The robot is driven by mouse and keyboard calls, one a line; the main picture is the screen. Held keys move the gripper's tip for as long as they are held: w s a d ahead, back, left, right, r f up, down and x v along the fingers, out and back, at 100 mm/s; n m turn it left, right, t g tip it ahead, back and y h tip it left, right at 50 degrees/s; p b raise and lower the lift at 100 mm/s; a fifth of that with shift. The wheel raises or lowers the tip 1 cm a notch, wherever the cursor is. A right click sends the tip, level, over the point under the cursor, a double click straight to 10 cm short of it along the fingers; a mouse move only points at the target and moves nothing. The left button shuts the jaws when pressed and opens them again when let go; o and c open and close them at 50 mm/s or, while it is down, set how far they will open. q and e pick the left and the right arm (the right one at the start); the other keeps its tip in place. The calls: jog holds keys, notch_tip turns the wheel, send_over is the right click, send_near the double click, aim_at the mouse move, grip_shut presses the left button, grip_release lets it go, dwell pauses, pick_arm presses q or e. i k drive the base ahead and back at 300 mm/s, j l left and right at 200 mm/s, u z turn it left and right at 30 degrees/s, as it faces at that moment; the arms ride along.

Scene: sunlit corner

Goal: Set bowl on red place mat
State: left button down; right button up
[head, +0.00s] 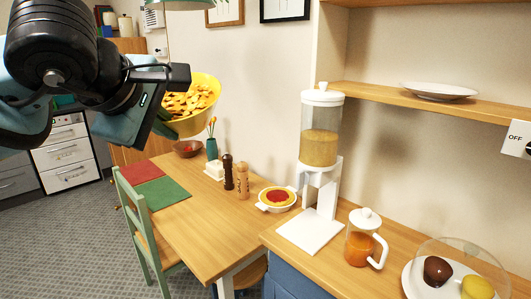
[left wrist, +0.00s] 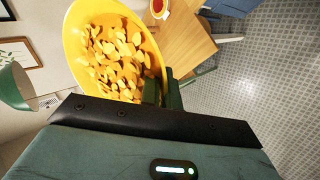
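A yellow bowl (head: 196,127) full of yellow chips is up in the air in the head view, tilted in the picture. It also fills the upper left of the left wrist view (left wrist: 153,62). My left gripper (head: 160,118) is shut on the bowl's near side; its dark green fingers (left wrist: 166,90) meet the rim in the wrist view. The red place mat (head: 138,172) lies flat on the wooden table, below and left of the bowl, with nothing seen on it. My right gripper is in neither view.
A green mat (head: 163,194) lies beside the red one. A brown bowl (head: 187,148), a teal vase (head: 212,149), a butter dish (head: 214,170), two mills (head: 243,184) and a white-handled dish (head: 277,198) stand along the wall. A green chair (head: 138,215) is at the table's left.

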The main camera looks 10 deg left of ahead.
aim_at(142, 173)
jog(key=i+j, duration=0.15)
jog(key=j, duration=0.35)
jog(key=i+j+z, duration=0.1)
jog(key=j, duration=0.4)
jog(key=i+j+z, duration=0.1)
jog(key=j, duration=0.45)
jog(key=i+j, duration=0.15)
jog(key=j, duration=0.35)
jog(key=i+j+z, duration=0.1)
jog(key=j, duration=0.45)
jog(key=i+j, duration=0.1)
jog(key=j, duration=0.45)
jog(key=i+j+z, duration=0.1)
jog(key=j, duration=0.25)
jog(key=i+j+z, duration=0.1)
jog(key=j, duration=0.3)
jog(key=i+j, duration=0.8)
jog(key=j, duration=0.15)
jog(key=l+z, duration=0.05)
